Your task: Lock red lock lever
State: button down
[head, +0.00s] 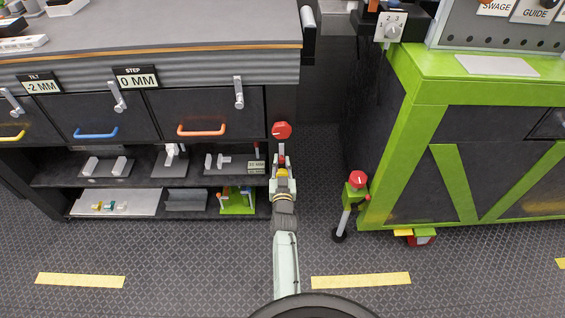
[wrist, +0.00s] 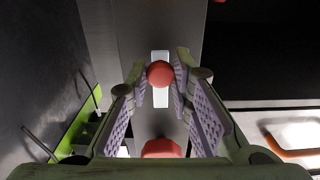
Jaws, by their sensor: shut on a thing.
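In the wrist view, a red ball knob (wrist: 160,73) sits on the end of a pale, flat lever (wrist: 160,97). My gripper (wrist: 159,76) has its two padded fingers on either side of this red knob and is shut on it. In the head view, my gripper (head: 280,170) is at the right end of the dark bench, just below a round red knob (head: 282,130). The fingers' contact with the lever is too small to see there. Another red, faceted part (wrist: 161,148) shows between the finger bases, nearer the wrist camera.
The dark bench (head: 180,60) has drawers and open shelves at left. A green-framed bench (head: 450,80) stands at right, with a red-topped green foot (head: 357,180) at its corner. Dark floor between them is narrow; the floor in front is open, with yellow strips (head: 360,281).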

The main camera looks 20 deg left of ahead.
jog(key=c, duration=1.4)
grip_release()
jog(key=shift+a, duration=0.1)
jog(key=v, duration=1.2)
jog(key=shift+r, duration=0.1)
